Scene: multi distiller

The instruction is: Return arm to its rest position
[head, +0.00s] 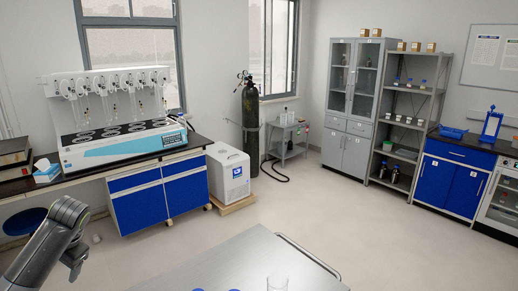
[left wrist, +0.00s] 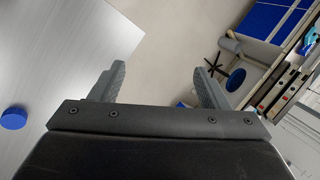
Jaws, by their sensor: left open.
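My left arm (head: 50,240) comes in at the lower left of the head view, bent at a grey joint, with its far part hanging down to the right of that joint. In the left wrist view my left gripper (left wrist: 160,84) is open, its two grey fingers wide apart with nothing between them. The floor shows beyond the fingertips, and the metal table lies to their left. My right gripper is in neither view.
One blue round piece (left wrist: 14,118) shows in the wrist view. The white distiller (head: 120,125) stands on the left bench. Open floor lies between.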

